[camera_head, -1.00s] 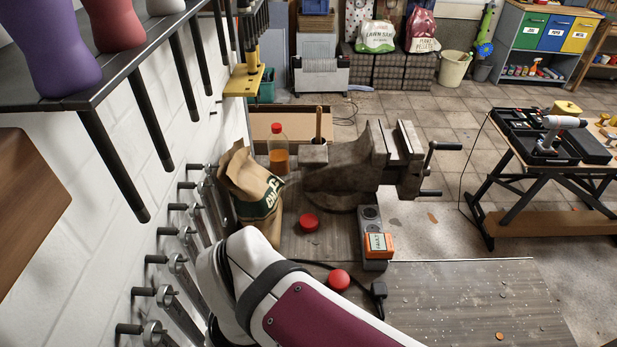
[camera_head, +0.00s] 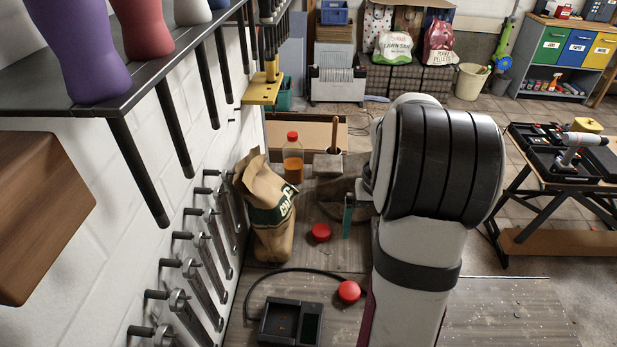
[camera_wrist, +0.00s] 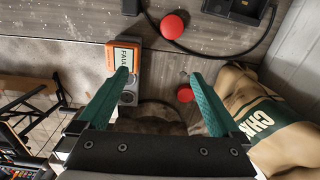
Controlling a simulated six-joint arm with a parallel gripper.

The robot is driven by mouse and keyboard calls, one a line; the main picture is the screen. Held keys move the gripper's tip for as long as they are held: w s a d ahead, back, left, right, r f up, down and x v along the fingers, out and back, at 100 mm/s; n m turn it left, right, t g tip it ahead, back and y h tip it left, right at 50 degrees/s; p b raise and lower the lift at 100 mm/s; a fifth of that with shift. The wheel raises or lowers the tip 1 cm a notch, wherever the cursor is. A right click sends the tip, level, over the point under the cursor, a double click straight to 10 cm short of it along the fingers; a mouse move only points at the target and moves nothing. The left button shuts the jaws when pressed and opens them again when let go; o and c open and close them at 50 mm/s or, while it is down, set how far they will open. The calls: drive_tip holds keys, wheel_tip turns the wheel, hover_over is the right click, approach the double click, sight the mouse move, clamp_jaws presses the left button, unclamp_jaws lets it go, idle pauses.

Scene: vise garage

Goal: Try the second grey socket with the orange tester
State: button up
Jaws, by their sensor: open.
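The orange tester (camera_wrist: 124,56) sits on one end of the grey socket strip (camera_wrist: 133,96) in the wrist view. Its pale display reads something like "FAULT", partly covered by a finger. A round grey socket (camera_wrist: 127,98) shows beside the tester; the other sockets are partly hidden by that finger. My gripper (camera_wrist: 158,78) is open and empty, its two teal fingers wide apart. One finger overlaps the tester's edge in the picture; I cannot tell if they touch. In the head view one finger (camera_head: 348,216) shows, and my arm hides the tester and strip.
A dark tray (camera_head: 290,322) lies at the front. A paper bag (camera_head: 268,210) and an orange bottle (camera_head: 293,160) stand at the left. The vise is mostly hidden by my arm.

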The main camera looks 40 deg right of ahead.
drive_tip(key=s+d+f, duration=0.1)
drive_tip(key=d, duration=0.1)
drive_tip(key=s+d+f, duration=0.1)
drive_tip(key=d, duration=0.1)
drive_tip(key=s+d+f, duration=0.1)
drive_tip(key=d, duration=0.1)
drive_tip(key=shift+s+d, duration=0.2)
drive_tip(key=shift+d, duration=0.05)
drive_tip(key=shift+f, duration=0.1)
wheel_tip(320, 180, down, 9)
drive_tip(key=shift+a+r, duration=0.1)
drive_tip(key=shift+r, duration=0.1)
drive_tip(key=shift+f, duration=0.15)
drive_tip(key=shift+s, duration=0.1)
idle(0.7)
